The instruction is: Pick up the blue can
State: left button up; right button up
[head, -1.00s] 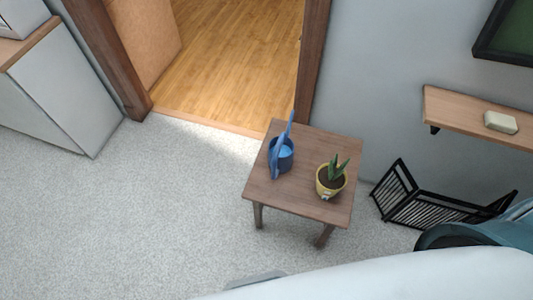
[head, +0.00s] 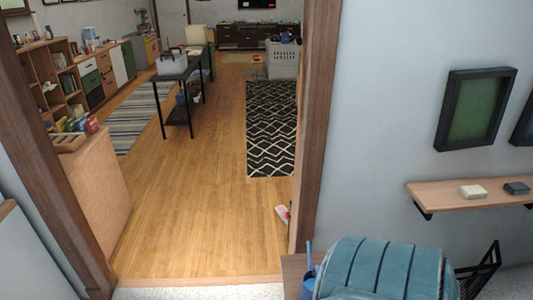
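The blue can (head: 308,287) is a watering can on a small brown table (head: 292,268) at the bottom edge of the head view, right of the doorway. Only its thin upright spout and part of its body show. The rest is cut off by the frame edge and hidden behind a nearer rounded teal shape. Neither of my grippers is in view.
A doorway with brown posts (head: 318,120) opens onto a wood floor (head: 200,220) that is clear nearby. A wall shelf (head: 440,194) holds a soap-like block (head: 473,191) and a dark block (head: 516,188). A black rack (head: 484,271) stands below it.

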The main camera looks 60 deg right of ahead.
aim_at(308, 280)
jog(key=i+j, duration=0.15)
jog(key=i, duration=0.15)
jog(key=i+j, duration=0.15)
jog(key=i, duration=0.2)
jog(key=i+z, duration=0.25)
jog(key=z, duration=0.15)
jog(key=i+z, duration=0.3)
jog(key=z, duration=0.15)
jog(key=i+z, duration=0.15)
jog(key=z, duration=0.25)
jog(key=i+z, duration=0.15)
jog(key=z, duration=0.2)
jog(key=i+j+z, duration=0.1)
jog(key=z, duration=0.3)
jog(key=i+j+z, duration=0.1)
jog(key=z, duration=0.25)
jog(key=i+j+z, duration=0.1)
jog(key=z, duration=0.3)
jog(key=i+j+z, duration=0.2)
jog(key=z, duration=0.2)
jog(key=i+j+z, duration=0.1)
jog(key=z, duration=0.3)
jog(key=j+z, duration=0.35)
jog(key=i+j+z, duration=0.1)
jog(key=j+z, duration=0.55)
jog(key=j, duration=0.25)
jog(key=j+z, duration=0.35)
jog(key=j, duration=0.15)
